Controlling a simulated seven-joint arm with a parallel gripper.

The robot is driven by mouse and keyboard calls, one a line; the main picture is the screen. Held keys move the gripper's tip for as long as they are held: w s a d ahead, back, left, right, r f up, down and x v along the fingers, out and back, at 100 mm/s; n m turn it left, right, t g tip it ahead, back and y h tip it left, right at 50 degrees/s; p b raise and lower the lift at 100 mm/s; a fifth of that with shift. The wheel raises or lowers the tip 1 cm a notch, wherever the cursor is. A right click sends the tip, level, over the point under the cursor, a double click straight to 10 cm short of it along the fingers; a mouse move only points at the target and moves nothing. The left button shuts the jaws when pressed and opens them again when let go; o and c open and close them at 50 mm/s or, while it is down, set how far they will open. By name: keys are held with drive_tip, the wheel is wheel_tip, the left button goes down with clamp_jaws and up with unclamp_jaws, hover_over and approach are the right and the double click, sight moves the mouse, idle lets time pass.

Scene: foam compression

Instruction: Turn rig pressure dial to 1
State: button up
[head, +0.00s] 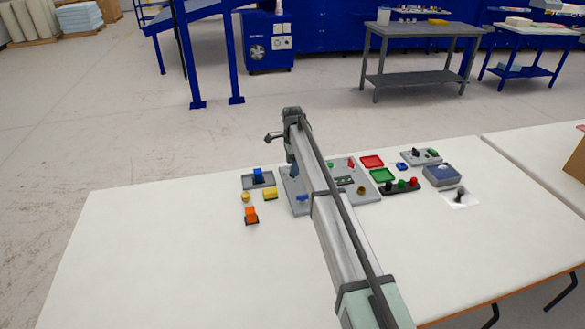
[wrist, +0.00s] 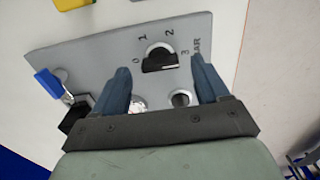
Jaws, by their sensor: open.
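The rig's grey panel (wrist: 100,62) fills the middle of the wrist view, printed 0, 1, 2, 3 and BAR. The pressure dial (wrist: 157,56), a black knob in a pale ring, sits among the numbers. A small pale mark shows on its lower right part; I cannot tell for sure which number it points to. My gripper (wrist: 160,64) is open, its two blue fingers on the left and right of the dial with gaps. In the head view the panel (head: 288,188) is partly behind my arm, and the dial cannot be made out.
A blue-handled valve (wrist: 50,84) sits on the panel's left edge. The table's front left (head: 150,260) is clear.

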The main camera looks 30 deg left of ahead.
drive_tip(key=shift+f, duration=0.9)
drive_tip(key=shift+c, duration=0.3)
drive_tip(key=c, duration=1)
